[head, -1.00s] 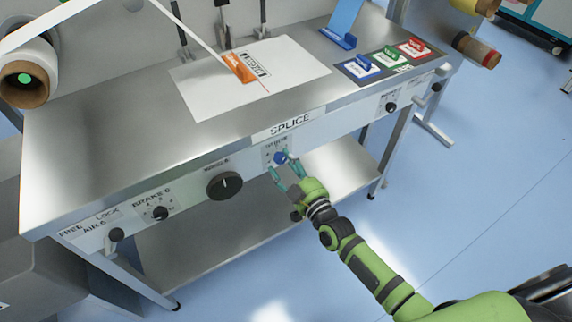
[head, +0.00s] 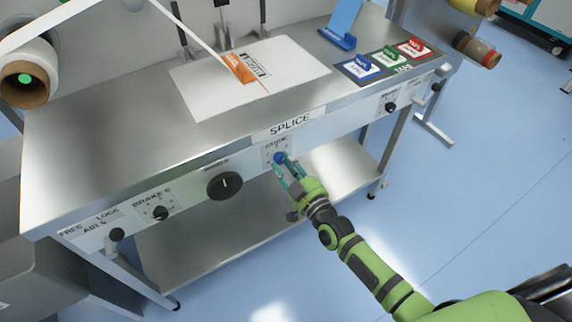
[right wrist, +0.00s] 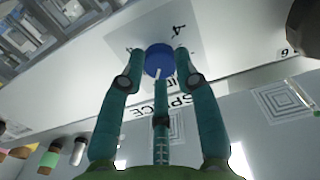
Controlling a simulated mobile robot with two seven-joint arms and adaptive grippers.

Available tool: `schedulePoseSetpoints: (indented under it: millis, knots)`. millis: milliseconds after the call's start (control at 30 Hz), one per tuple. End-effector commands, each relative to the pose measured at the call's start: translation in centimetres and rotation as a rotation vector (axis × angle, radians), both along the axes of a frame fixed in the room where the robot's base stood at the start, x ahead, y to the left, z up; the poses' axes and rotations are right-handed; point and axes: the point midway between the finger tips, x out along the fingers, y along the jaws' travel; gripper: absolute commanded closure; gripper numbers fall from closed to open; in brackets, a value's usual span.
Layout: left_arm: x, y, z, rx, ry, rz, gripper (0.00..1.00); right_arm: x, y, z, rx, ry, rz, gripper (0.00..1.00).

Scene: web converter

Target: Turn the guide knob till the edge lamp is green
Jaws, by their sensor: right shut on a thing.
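The guide knob (head: 280,158) is a small blue round knob on the white front panel under the SPLICE label, with GUIDE printed above it. My right gripper (head: 288,164) reaches it from the front, below and to the right. In the right wrist view, the teal fingers of the gripper (right wrist: 160,66) are shut around the blue knob (right wrist: 158,58), which has a white pointer line. I cannot make out the edge lamp for sure. My left gripper is not in view.
A large black knob (head: 225,185) and the brake knob (head: 160,212) sit left of the guide knob. A roll (head: 27,78) with a green centre hangs at the left.

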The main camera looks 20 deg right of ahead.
Motion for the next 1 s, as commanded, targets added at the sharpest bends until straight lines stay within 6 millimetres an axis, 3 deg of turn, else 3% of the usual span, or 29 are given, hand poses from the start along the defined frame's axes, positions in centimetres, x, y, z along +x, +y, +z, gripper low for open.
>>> schedulePoseSetpoints:
  millis: [500,1000]
  knots:
    - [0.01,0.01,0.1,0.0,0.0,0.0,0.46,0.05,0.0,0.08,0.308,0.087,0.0,1.0]
    - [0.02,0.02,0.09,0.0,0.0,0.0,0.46,0.06,0.01,0.11,0.377,0.106,0.0,1.0]
